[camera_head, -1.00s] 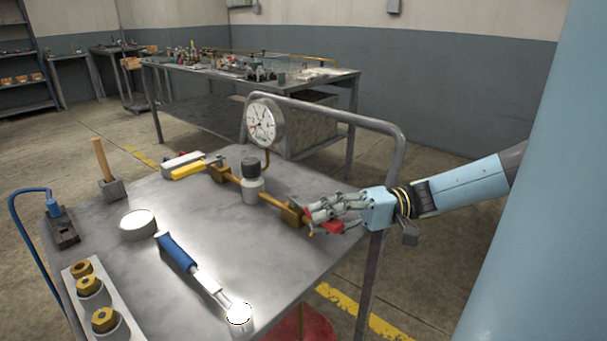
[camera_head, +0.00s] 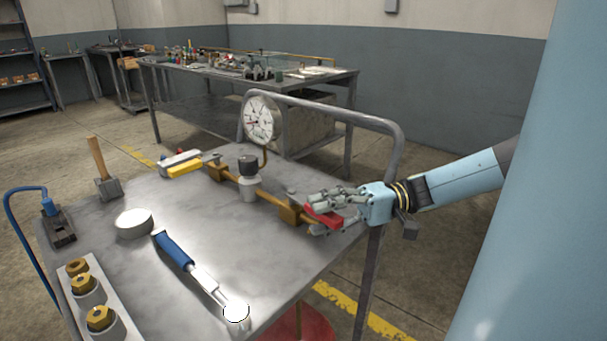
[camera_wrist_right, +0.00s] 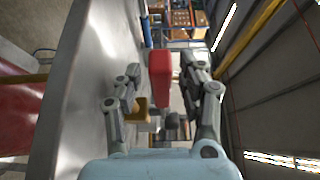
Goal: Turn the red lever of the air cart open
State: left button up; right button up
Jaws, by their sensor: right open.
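The red lever (camera_head: 325,216) sits at the near right end of the brass pipe (camera_head: 265,195) on the air cart (camera_head: 200,225). My right gripper (camera_head: 325,208) reaches in from the right with its fingers around the lever. A brass valve body (camera_head: 291,212) is just left of the lever. My left gripper is not in view.
A dial gauge (camera_head: 259,121) and the cart's grey handle rail (camera_head: 330,112) stand behind the pipe. A blue-handled tool (camera_head: 175,252), a round white-topped item (camera_head: 134,223), a mallet (camera_head: 103,175) and brass fittings (camera_head: 84,284) occupy the cart's left side.

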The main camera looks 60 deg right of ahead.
jog(key=v, duration=1.2)
